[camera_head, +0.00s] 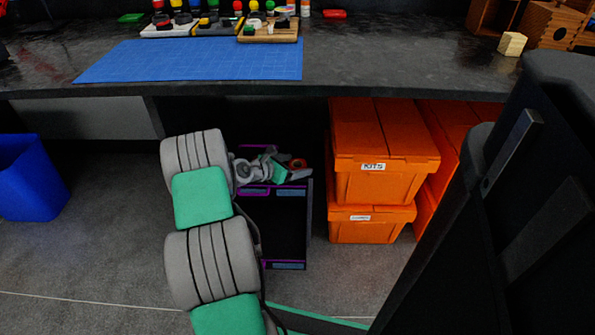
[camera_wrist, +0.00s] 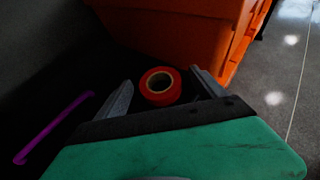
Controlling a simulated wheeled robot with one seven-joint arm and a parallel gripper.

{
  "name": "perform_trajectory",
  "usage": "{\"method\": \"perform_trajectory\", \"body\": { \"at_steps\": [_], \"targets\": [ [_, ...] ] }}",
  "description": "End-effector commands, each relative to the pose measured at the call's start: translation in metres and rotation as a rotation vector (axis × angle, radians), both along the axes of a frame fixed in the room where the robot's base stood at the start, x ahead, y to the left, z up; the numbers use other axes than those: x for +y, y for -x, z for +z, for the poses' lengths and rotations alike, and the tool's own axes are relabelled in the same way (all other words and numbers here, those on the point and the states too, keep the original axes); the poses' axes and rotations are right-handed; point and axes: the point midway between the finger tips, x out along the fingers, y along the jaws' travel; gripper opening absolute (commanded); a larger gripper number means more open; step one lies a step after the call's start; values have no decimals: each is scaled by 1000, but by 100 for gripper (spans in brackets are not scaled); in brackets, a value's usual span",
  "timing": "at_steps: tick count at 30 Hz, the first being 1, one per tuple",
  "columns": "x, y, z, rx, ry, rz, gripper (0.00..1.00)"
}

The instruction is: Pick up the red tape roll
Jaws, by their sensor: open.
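The red tape roll (camera_wrist: 160,86) lies on a dark surface in the wrist view, its round hole facing up toward the camera. My gripper (camera_wrist: 158,88) is open, with one grey finger to the left of the roll and one to its right. The roll appears between the fingers; I cannot tell whether either finger touches it. In the head view, my gripper (camera_head: 285,172) is over the top of a low dark cart (camera_head: 308,225) under the workbench. A small orange-red bit of the roll (camera_head: 299,163) shows there beside the gripper, the rest hidden.
Orange bins (camera_head: 385,185) are stacked close to the right of the cart, and one shows near the roll in the wrist view (camera_wrist: 190,35). The workbench (camera_head: 400,65) overhangs the cart. A blue bin (camera_head: 28,180) stands at the left, with open floor (camera_head: 100,245) before it.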

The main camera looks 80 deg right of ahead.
Motion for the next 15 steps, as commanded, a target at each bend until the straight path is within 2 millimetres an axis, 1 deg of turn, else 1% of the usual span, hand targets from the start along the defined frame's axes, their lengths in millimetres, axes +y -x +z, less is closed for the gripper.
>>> {"method": "perform_trajectory", "body": {
  "at_steps": [4,15],
  "targets": [
    [0,-1,1,-1,-1,1,79],
    [1,-1,1,-1,-1,0,49]
  ]
}}
